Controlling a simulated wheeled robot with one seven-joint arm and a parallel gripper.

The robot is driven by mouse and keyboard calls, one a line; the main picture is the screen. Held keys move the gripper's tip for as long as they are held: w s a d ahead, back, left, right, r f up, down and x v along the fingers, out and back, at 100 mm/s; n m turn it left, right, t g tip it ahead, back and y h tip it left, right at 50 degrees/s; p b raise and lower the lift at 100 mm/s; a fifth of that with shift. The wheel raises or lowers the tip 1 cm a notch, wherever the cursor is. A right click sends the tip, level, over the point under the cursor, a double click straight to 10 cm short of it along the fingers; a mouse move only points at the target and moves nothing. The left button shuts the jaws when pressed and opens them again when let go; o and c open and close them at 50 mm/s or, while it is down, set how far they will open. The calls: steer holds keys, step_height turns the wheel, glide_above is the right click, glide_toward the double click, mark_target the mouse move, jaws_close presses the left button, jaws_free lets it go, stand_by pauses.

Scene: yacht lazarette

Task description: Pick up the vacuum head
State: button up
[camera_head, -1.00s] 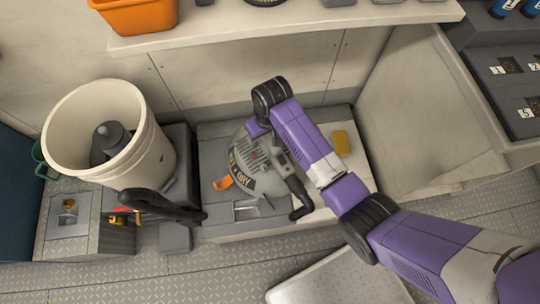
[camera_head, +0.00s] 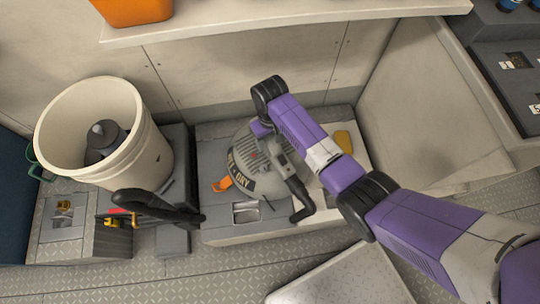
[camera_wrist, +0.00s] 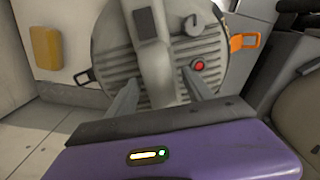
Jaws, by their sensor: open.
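The vacuum head (camera_head: 243,165) is a grey ribbed dome with a WET + DRY label, an orange latch and a dark hose-like part at its front right. It sits on a low grey and white platform. In the wrist view, the vacuum head (camera_wrist: 185,75) shows its ribbed top, a red button and a raised grey handle bar (camera_wrist: 155,55). My gripper (camera_wrist: 160,78) is open, its two fingers on either side of the handle bar over the top. I cannot tell whether they touch it. In the head view my wrist hides the fingers.
A cream bucket (camera_head: 150,150) with a dark cone-topped object inside stands to the left. A shelf (camera_head: 290,25) with an orange bin (camera_head: 130,10) runs above. A yellow block (camera_head: 343,141) lies to the right of the vacuum head. A pale panel (camera_head: 345,280) lies in front.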

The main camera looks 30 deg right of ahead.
jaws_close()
stand_by(1.2)
steer(key=shift+w+r, duration=0.1)
